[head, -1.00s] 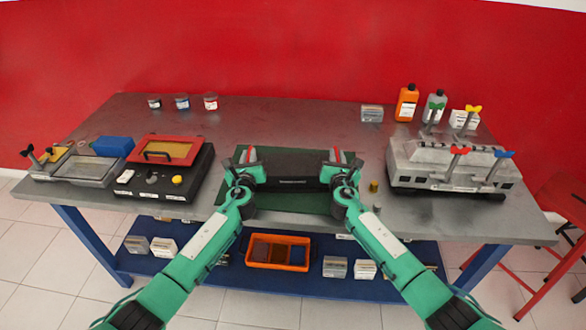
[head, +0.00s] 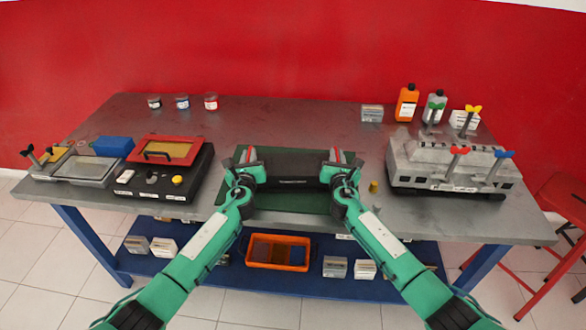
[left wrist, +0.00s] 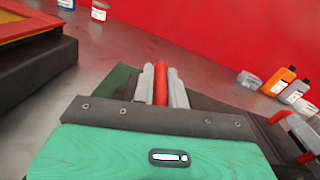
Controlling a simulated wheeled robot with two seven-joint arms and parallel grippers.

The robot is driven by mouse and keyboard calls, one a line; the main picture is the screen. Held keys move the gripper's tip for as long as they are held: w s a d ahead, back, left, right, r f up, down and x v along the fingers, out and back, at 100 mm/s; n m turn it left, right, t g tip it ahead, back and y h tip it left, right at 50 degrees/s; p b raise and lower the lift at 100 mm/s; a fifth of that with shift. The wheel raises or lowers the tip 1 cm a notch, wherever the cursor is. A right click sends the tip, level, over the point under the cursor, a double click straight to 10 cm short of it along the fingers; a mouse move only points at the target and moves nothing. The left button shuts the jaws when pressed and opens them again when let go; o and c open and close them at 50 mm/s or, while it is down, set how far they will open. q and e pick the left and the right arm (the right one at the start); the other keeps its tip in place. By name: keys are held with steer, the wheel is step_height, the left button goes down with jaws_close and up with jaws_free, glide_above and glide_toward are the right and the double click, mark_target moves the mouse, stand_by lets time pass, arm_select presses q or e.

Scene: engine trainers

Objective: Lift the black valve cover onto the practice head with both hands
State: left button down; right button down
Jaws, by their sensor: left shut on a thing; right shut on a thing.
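The black valve cover (head: 292,168) lies lengthwise over a green mat (head: 293,200) at the middle of the bench. My left gripper (head: 248,160) is shut on its left end, and my right gripper (head: 337,161) is shut on its right end. I cannot tell whether the cover touches the mat. In the left wrist view my left gripper (left wrist: 160,85) shows grey fingers and a red strip, with the cover mostly hidden behind it. The practice head (head: 452,172) is a grey block at the right, with upright T-handled pieces in red, blue, yellow and green.
A black box with a red frame (head: 168,150) and a metal tray (head: 85,170) stand at the left. Bottles (head: 406,102) and small boxes stand behind the practice head. A small brass piece (head: 374,186) lies between the mat and the head. The back middle is clear.

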arm_select(q)
steer(key=shift+d+r, duration=0.2)
arm_select(e)
steer(key=shift+a+r, duration=0.2)
stand_by(0.3)
